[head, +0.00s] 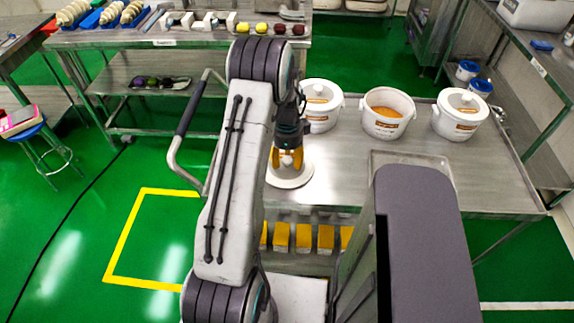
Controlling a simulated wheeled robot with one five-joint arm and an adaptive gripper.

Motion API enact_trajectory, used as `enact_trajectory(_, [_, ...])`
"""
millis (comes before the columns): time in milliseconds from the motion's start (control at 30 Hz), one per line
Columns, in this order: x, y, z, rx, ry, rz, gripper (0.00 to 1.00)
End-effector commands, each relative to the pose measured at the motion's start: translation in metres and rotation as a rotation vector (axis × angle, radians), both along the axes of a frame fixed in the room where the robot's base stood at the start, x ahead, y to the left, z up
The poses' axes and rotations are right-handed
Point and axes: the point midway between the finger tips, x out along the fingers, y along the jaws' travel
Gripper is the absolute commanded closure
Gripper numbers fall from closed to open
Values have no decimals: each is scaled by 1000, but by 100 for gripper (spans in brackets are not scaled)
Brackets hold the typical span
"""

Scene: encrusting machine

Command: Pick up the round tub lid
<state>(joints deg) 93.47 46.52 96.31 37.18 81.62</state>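The round white tub lid (289,178) lies flat near the left end of the steel table, partly covered by my gripper. My gripper (287,160) points down over the lid's middle, with its yellow fingers a little apart on either side of the lid's knob. I cannot tell whether the fingers touch the knob. A white tub (387,125) stands open on the table, with orange contents showing. A lidded white tub (321,118) stands to its left, and another lidded tub (458,124) to its right.
The steel table (345,175) is bare between the lid and the tubs, with a shallow recess (410,160) at its front. Yellow blocks (303,237) sit on a lower level. A cart handle (178,150) is left of my arm. A loaded steel bench (180,36) stands behind.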

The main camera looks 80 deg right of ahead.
Motion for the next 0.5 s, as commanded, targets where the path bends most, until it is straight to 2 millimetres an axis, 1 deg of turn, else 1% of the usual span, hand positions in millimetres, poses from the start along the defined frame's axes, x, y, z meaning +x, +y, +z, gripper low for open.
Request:
enact_trajectory(33, [0,0,0,0,0,0,58])
enact_trajectory(67, [0,0,0,0,0,0,61])
enact_trajectory(500, [0,0,0,0,0,0,100])
